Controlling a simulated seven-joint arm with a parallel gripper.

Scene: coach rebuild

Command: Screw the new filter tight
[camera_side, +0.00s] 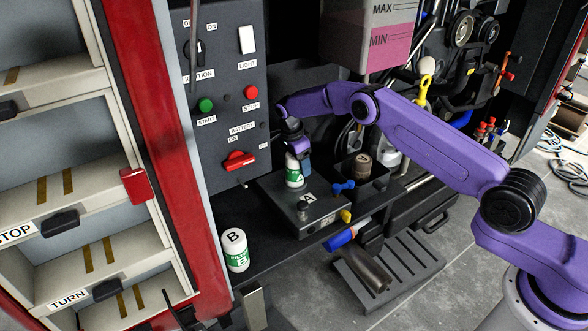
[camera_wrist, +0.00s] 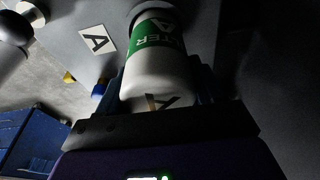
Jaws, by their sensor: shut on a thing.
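A white filter with a green label, marked A, is in my gripper (camera_side: 299,160). The filter (camera_side: 293,172) stands upright at the back left edge of a dark grey box marked A (camera_side: 285,201). In the wrist view my gripper (camera_wrist: 163,95) is shut around the filter (camera_wrist: 158,50), one finger on each side. The filter's far end meets or nears a dark surface in that view. I cannot tell whether it is seated, as its end is hidden or in shadow.
A second white and green filter, marked B (camera_side: 235,252), stands on the dark shelf at front left. A dark bin (camera_side: 357,186) with a brownish cylinder (camera_side: 361,164) is right of the box. The control panel (camera_side: 226,130) rises close behind my gripper.

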